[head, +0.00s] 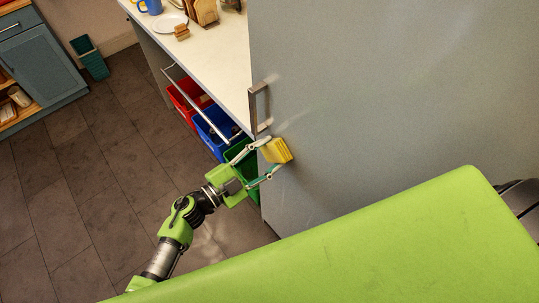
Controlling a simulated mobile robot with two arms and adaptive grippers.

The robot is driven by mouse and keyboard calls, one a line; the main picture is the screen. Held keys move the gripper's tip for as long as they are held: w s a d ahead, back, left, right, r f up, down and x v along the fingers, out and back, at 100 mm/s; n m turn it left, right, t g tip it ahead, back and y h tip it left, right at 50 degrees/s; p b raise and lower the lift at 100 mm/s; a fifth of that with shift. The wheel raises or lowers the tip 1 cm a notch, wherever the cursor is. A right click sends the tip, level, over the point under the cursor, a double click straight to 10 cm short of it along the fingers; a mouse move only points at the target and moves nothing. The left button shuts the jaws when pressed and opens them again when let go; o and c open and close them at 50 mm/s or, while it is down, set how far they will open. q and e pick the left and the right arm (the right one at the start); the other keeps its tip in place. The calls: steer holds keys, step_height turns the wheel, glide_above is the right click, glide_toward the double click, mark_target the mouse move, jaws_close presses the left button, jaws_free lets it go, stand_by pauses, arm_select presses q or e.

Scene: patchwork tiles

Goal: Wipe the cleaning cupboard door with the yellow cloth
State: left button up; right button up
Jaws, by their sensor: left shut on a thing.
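The yellow cloth (278,151) is a small folded bundle. My left gripper (268,161) is shut on it and holds it at the lower left part of the grey cupboard door (370,90), just below the door's handle (258,108). The cloth appears against or very close to the door surface; I cannot tell whether it touches. The door looks shut, with its lower right part hidden behind my green body. My right gripper is not in view.
A pale counter (215,70) stands left of the door, with a plate (168,23) and a blue mug (150,6). Under it are a red bin (188,96), a blue bin (212,130) and a green bin (238,155).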

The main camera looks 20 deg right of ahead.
mark_target(295, 165)
arm_select(q)
steer(key=shift+s+d+p, duration=0.2)
steer(key=shift+s+p, duration=0.05)
steer(key=shift+s, duration=0.25)
steer(key=shift+s+d+p, duration=0.2)
steer(key=shift+s+p, duration=0.05)
steer(key=shift+s, duration=0.25)
steer(key=shift+s+d+p, duration=0.3)
steer(key=shift+s, duration=0.55)
steer(key=shift+s+d+p, duration=0.25)
steer(key=shift+s+d, duration=0.05)
steer(key=shift+s, duration=0.55)
steer(key=shift+s+d+p, duration=0.2)
steer(key=shift+s+d, duration=0.1)
steer(key=shift+s, duration=0.5)
steer(key=shift+s+d+p, duration=0.2)
steer(key=shift+s+d, duration=0.1)
steer(key=shift+s, duration=0.45)
steer(key=shift+s+d+p, duration=0.2)
steer(key=shift+s+d, duration=0.1)
steer(key=shift+s, duration=0.5)
steer(key=shift+w+a, duration=0.2)
steer(key=shift+w, duration=0.2)
steer(key=shift+w+a, duration=0.3)
steer(key=shift+w, duration=0.45)
steer(key=shift+w+a, duration=0.25)
steer(key=shift+w, duration=0.5)
